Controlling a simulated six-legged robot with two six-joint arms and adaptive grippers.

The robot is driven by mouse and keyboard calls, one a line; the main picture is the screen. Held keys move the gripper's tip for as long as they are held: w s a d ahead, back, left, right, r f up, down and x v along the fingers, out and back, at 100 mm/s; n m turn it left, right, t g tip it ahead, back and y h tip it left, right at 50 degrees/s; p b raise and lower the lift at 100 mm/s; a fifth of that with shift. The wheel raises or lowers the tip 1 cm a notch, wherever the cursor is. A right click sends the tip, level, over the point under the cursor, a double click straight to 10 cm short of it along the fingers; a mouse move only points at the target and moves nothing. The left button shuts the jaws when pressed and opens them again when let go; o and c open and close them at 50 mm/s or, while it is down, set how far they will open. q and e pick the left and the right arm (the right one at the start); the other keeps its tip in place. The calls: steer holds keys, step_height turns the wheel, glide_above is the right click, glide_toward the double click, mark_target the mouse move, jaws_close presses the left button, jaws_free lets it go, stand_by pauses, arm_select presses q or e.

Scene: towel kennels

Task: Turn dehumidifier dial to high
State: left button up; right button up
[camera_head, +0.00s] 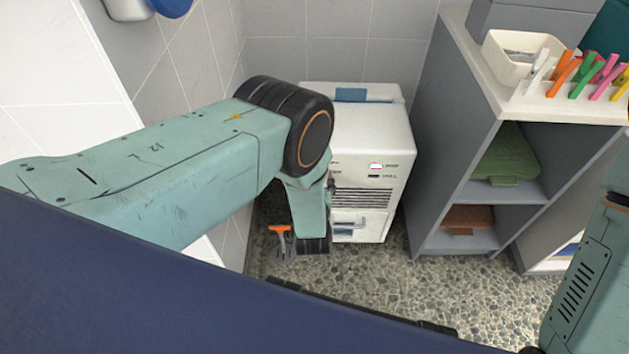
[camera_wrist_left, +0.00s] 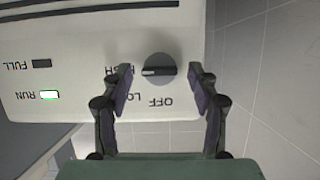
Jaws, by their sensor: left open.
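The dehumidifier (camera_head: 362,148) is a white box on the pebbled floor against the tiled back wall. In the left wrist view its control panel (camera_wrist_left: 75,85) appears upside down. The round grey dial (camera_wrist_left: 159,71) has a white mark on its left side, pointing toward the label HIGH, which a finger partly covers. The labels LOW and OFF sit below the dial in that view. My left gripper (camera_wrist_left: 161,92) is open, with one finger on each side of the dial and visible gaps to it. In the head view my left arm hides the dial. My right gripper is out of view.
A grey shelf unit (camera_head: 433,140) stands right of the dehumidifier, with a green folded towel (camera_head: 507,155) inside. A white bin (camera_head: 520,58) and colored clips (camera_head: 590,72) sit on top. The RUN lamp (camera_wrist_left: 49,95) glows green.

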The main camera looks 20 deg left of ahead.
arm_select(q)
step_height(320, 180, up, 10)
stand_by(0.8)
steer(key=shift+s+f, duration=0.1)
stand_by(0.4)
